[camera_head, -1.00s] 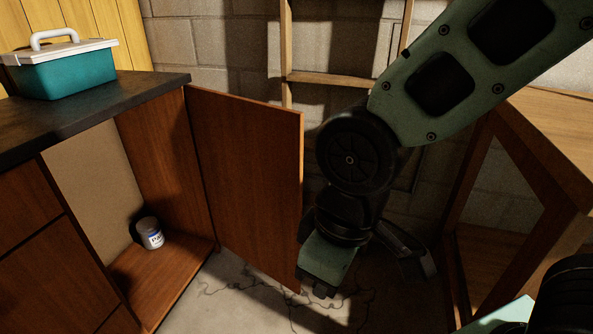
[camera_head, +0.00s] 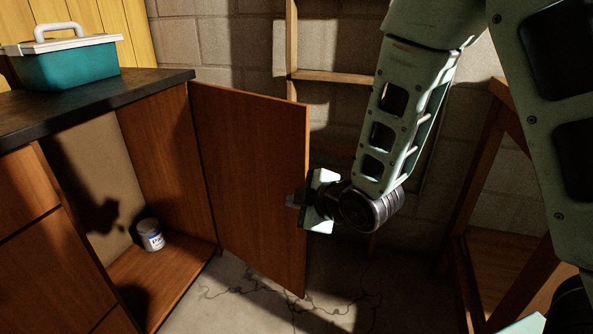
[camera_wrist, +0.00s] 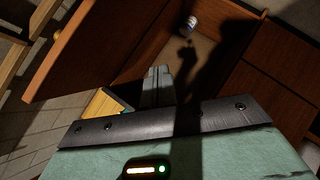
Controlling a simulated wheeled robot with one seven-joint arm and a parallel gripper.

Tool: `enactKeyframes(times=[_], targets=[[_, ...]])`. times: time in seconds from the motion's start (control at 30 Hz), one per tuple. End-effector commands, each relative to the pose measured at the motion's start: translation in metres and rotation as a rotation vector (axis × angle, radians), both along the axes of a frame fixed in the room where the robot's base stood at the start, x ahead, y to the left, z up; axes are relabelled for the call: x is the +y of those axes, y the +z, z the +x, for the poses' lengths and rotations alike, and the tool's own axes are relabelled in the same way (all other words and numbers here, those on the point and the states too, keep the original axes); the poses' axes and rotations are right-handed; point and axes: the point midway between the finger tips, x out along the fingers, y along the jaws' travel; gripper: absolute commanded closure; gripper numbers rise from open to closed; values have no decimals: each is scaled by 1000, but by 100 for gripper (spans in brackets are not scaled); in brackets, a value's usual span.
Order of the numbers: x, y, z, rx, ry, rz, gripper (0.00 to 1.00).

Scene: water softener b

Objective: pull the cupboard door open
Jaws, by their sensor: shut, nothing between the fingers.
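The cupboard door (camera_head: 250,190) is a brown wooden panel standing wide open, with its inner face toward me in the head view. It also shows in the wrist view (camera_wrist: 105,50), with a small pale knob (camera_wrist: 57,35) near its edge. My gripper (camera_head: 292,201) is at the door's free edge, pointing left, its tip overlapping the door's inner face. In the wrist view its fingers (camera_wrist: 158,72) are together and empty, pointing toward the cupboard interior. I cannot tell whether the gripper touches the door. The cupboard (camera_head: 160,180) is open, its interior exposed.
A small white can (camera_head: 151,235) stands on the cupboard floor. A teal toolbox (camera_head: 70,66) with a white lid sits on the dark countertop (camera_head: 100,100). A wooden frame (camera_head: 480,170) stands at the right. Bare cracked floor (camera_head: 250,300) lies below the door.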

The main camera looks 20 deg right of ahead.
Motion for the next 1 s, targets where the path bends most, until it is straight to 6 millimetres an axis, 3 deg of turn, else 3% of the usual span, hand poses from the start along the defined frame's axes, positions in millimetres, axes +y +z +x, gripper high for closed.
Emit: enactKeyframes(times=[0.03, 0.2, 0.43, 0.67, 1.0], targets=[[-9, -11, 10, -82, 21, -42, 100], [-35, -12, 33, -389, 100, -196, 100], [-53, -5, 38, -658, 160, -346, 100], [-52, -1, 46, -718, 172, -376, 100], [-28, -2, 104, -718, 172, -372, 100]])
